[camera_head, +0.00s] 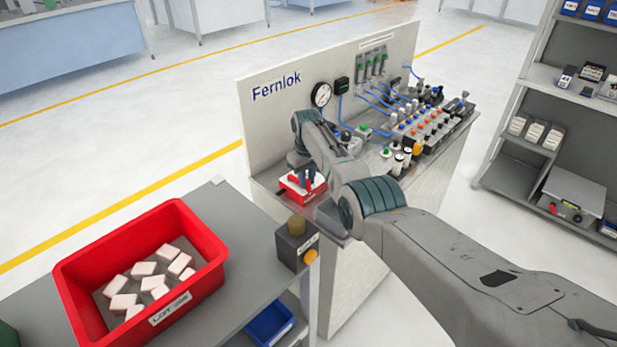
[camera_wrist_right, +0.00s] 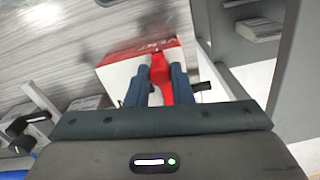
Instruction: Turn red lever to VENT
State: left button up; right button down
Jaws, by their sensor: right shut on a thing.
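The red lever (camera_wrist_right: 160,75) stands between the two blue fingers of my right gripper (camera_wrist_right: 155,84) in the right wrist view, and the gripper is shut on it. Behind the lever is a white box with a red top edge (camera_wrist_right: 117,74); its lettering is partly hidden and I cannot read it fully. In the head view the red and white box (camera_head: 291,189) sits at the near left end of the Fernlok bench, with my right gripper (camera_head: 308,178) at its top. The lever's exact setting cannot be told. My left gripper is not in view.
The Fernlok panel (camera_head: 262,115) with a round gauge (camera_head: 321,94) rises behind the box. Valves and blue tubes (camera_head: 410,120) crowd the bench to the right. A red bin (camera_head: 190,235) of pale blocks and a dark button box (camera_head: 294,243) stand on the near table.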

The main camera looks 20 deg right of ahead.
aim_at(307, 180)
jog(key=shift+r, duration=0.1)
jog(key=c, duration=1.3)
grip_release()
notch_tip(307, 180, up, 11)
jog(key=shift+f+b, duration=0.1)
jog(key=shift+b, duration=0.95)
